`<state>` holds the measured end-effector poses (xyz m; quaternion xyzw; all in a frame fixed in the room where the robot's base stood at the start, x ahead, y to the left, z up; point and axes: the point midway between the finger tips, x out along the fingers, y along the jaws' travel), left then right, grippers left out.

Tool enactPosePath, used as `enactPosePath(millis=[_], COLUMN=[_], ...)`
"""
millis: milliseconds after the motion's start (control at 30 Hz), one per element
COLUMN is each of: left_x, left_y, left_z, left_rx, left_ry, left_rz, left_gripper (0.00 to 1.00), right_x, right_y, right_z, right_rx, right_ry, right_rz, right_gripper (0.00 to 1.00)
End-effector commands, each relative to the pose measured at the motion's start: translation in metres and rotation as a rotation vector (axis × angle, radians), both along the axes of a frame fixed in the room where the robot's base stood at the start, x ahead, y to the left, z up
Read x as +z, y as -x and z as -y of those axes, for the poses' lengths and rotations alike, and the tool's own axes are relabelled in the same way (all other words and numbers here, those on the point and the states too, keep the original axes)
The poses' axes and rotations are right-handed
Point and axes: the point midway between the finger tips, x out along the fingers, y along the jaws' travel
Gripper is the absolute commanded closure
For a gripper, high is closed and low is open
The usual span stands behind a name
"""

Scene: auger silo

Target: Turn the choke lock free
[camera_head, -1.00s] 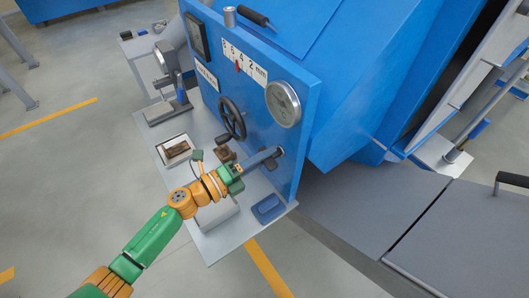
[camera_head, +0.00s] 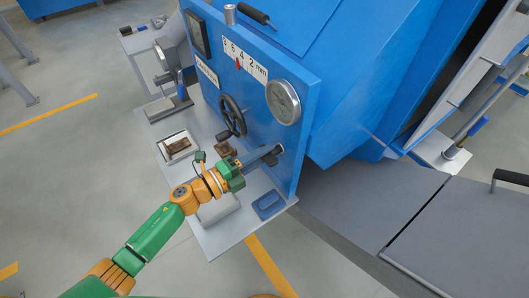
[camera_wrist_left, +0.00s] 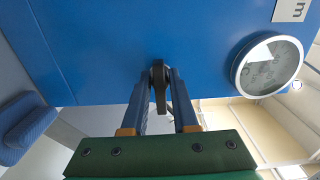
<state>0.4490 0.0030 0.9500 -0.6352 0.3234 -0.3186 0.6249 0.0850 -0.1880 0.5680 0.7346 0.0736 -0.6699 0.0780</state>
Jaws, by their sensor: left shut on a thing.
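My left gripper (camera_head: 268,156) reaches to the lower part of the blue front panel. In the left wrist view its two blue-grey fingers (camera_wrist_left: 161,80) are closed on a small dark lever, which looks like the choke lock (camera_wrist_left: 160,88). The lever stands out from the panel with its dark round hub at the fingertips. In the head view the fingers and wrist hide most of the lever. My right gripper is in neither view.
A black handwheel (camera_head: 231,116) is up and left of the gripper. A round gauge (camera_head: 283,102) and a scale marked in mm (camera_head: 243,59) are above. A blue tray (camera_head: 268,205) and a sample pan (camera_head: 178,147) sit on the grey shelf (camera_head: 222,240) below.

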Motion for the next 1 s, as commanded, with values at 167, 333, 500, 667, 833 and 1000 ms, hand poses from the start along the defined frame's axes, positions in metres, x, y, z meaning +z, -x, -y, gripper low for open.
enactPosePath(millis=[167,333,500,667,833,1000], left_x=[0.000,0.000,-0.002,-0.004,-0.003,0.000], left_y=[0.000,0.000,0.005,0.026,0.040,0.042], left_z=[0.000,0.000,-0.007,-0.036,-0.055,-0.057], left_rx=[-0.001,0.000,0.001,0.000,0.000,-0.001], left_ry=[0.000,-0.001,-0.002,-0.003,-0.002,-0.001], left_rz=[0.000,0.001,-0.001,-0.002,-0.002,0.001], left_gripper=[0.55,0.55,0.55,0.55,0.55,0.55], right_x=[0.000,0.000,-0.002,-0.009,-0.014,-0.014], right_y=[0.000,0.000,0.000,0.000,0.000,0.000], right_z=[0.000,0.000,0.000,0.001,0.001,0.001], right_rx=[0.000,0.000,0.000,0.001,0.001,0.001], right_ry=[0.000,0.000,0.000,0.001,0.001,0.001], right_rz=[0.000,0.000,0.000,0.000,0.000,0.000], right_gripper=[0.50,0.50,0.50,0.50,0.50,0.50])
